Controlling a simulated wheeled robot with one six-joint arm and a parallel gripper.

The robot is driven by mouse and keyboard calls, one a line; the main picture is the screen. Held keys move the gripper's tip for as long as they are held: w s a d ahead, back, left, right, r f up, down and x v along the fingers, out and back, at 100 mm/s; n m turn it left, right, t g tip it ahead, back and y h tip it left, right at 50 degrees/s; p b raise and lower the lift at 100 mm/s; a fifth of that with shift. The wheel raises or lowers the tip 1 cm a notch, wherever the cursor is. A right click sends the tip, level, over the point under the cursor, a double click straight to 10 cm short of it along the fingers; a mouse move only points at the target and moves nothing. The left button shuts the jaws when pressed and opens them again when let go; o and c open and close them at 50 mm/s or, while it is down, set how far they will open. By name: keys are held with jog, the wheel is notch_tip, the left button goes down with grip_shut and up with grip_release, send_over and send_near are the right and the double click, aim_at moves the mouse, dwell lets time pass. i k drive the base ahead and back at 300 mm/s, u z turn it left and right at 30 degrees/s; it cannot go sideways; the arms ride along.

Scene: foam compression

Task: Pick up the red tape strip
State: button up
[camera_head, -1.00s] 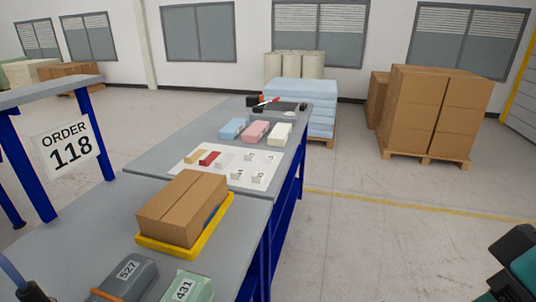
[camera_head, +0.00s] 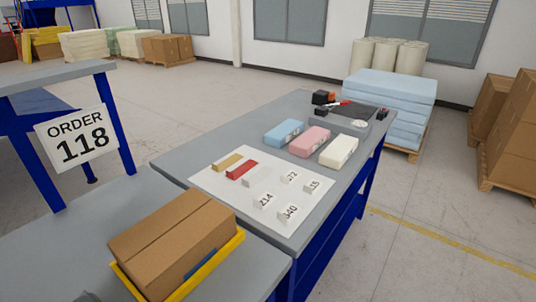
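The red tape strip (camera_head: 241,170) lies on a white sheet (camera_head: 222,187) on the grey workbench. It sits between a tan strip (camera_head: 228,162) on its left and a pale grey-white strip (camera_head: 257,177) on its right. Nothing covers it.
Several small numbered cards, one reading 340 (camera_head: 288,213), stand on the sheet. Blue (camera_head: 283,132), pink (camera_head: 309,141) and cream (camera_head: 339,150) foam blocks lie behind. A cardboard box (camera_head: 173,240) in a yellow tray (camera_head: 215,262) is in front. Open floor lies right.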

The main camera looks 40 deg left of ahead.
aim_at(238, 172)
jog(key=i, duration=2.5)
jog(key=u, duration=3.55)
jog(key=i, duration=0.5)
jog(key=z, duration=0.05)
